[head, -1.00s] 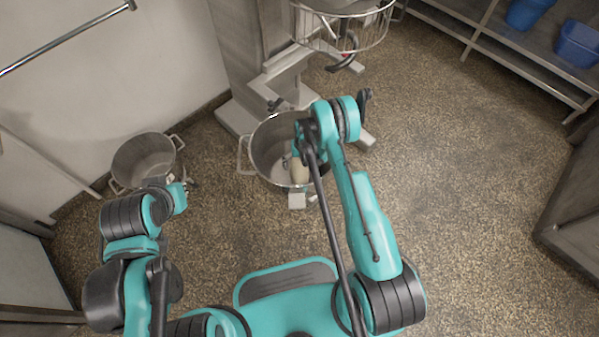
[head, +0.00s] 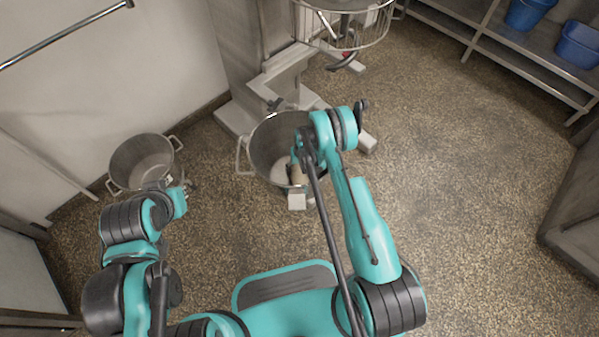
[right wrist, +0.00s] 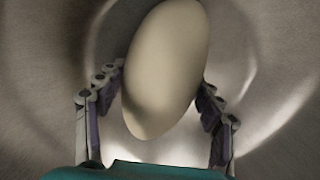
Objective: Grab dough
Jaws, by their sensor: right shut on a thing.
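The dough (right wrist: 168,70) is a smooth, pale, egg-shaped lump. In the right wrist view it stands tilted between the two fingers of my right gripper (right wrist: 160,105), which is shut on it. In the head view, the dough (head: 296,177) shows as a small pale patch below my right gripper (head: 298,163), inside the large steel pot (head: 262,148). My wrist hides part of the pot's inside. My left gripper (head: 178,186) is beside the smaller pot at the left, away from the dough, and its fingers are too small to read.
The smaller steel pot (head: 140,158) stands on the floor near the wall. A mixer with a wire guard (head: 335,38) stands behind the large pot. A shelf with blue tubs (head: 578,45) is at the upper right. The speckled floor right of my arm is clear.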

